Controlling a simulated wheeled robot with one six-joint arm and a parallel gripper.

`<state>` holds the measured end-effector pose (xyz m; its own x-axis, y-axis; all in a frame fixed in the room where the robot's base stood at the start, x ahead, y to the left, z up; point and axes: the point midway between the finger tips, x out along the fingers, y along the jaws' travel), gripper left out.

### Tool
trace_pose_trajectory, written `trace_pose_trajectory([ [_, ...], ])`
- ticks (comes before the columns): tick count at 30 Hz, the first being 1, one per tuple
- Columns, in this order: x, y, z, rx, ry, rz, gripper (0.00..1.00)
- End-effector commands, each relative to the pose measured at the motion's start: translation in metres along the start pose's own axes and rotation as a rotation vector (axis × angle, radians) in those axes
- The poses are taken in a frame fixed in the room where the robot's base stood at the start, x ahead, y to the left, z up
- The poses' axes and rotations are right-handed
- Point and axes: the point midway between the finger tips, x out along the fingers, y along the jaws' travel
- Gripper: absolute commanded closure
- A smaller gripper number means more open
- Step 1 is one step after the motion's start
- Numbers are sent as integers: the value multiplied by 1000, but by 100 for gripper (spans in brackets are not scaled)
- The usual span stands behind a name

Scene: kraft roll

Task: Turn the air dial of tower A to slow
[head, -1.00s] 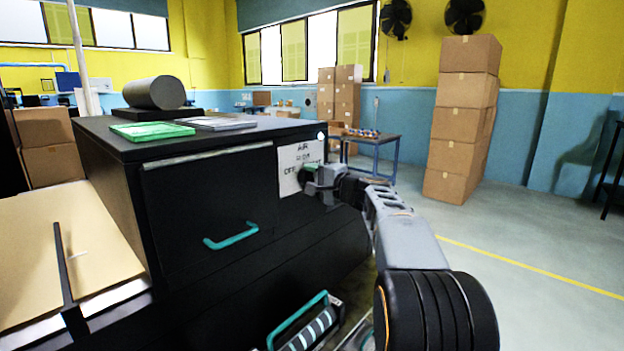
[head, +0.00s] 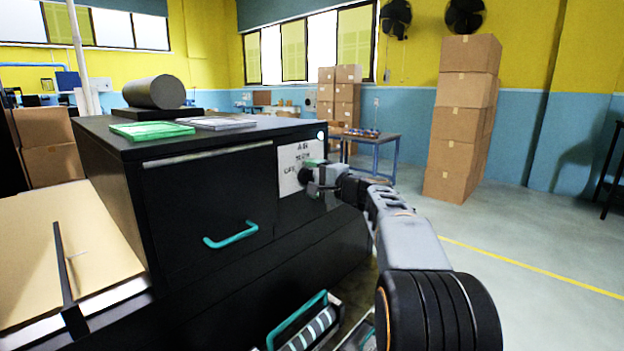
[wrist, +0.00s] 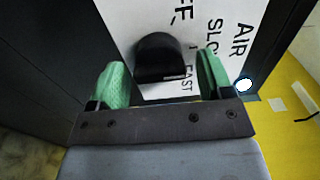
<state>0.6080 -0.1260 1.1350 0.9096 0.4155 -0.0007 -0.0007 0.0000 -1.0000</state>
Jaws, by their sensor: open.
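The black tower (head: 210,195) stands at the left and centre in the head view, with a white AIR label plate (head: 290,160) on its front right. In the wrist view the plate (wrist: 205,20) reads AIR, with SLOW, FAST and a partly hidden OFF. The black air dial (wrist: 158,55) sits on the plate, with a small pale mark at its lower edge near FAST. My gripper (wrist: 160,82) is open, its green fingertips apart on either side of the dial's lower part; contact cannot be told.
A teal drawer handle (head: 231,236) juts from the front. A dark roll (head: 154,92), a green tray (head: 152,130) and a grey tray (head: 216,123) lie on top. A teal-handled crate (head: 305,325) stands low in front. Stacked cartons (head: 461,120) stand right; the floor there is clear.

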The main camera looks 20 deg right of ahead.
Motion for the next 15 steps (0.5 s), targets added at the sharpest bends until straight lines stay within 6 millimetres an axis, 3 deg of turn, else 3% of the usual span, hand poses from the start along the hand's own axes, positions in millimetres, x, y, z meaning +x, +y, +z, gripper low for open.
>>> trace_pose_trajectory([
  [15,-97,0,-1,-1,5,0,27],
])
